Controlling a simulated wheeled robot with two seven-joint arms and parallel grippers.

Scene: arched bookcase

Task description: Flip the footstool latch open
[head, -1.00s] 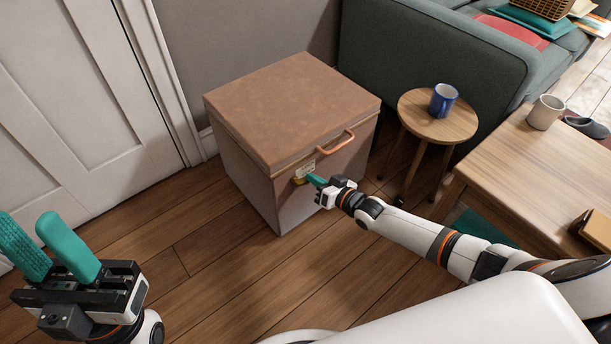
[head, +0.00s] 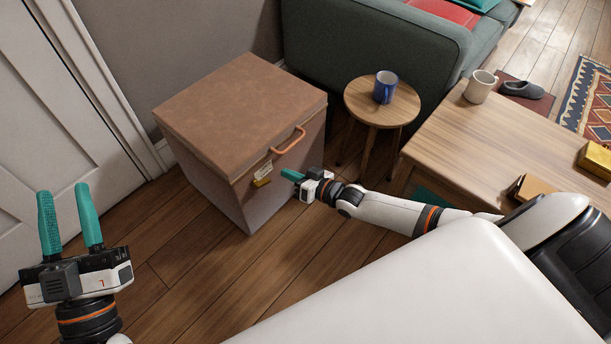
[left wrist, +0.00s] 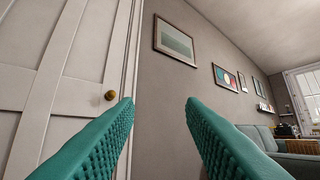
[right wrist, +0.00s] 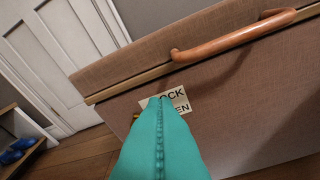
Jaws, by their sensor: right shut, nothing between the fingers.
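The footstool (head: 238,100) is a brown box with a lid and a copper handle (head: 289,141) on its front. A small brass latch (head: 262,183) sits on the front under a pale label (head: 263,171). The label (right wrist: 178,97) shows partly in the right wrist view, with "OCK" and "EN" readable. My right gripper (head: 288,174) is shut and empty, its fingertips just right of the latch and apart from it. In the right wrist view its fingers hide most of the latch, so its setting cannot be told. My left gripper (head: 70,218) is open and empty, far left of the footstool.
A round side table (head: 358,101) with a blue mug (head: 385,87) stands right of the footstool, before a green sofa (head: 390,40). A wooden table (head: 490,140) is further right. A white door (head: 60,110) is at left. The floor before the footstool is clear.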

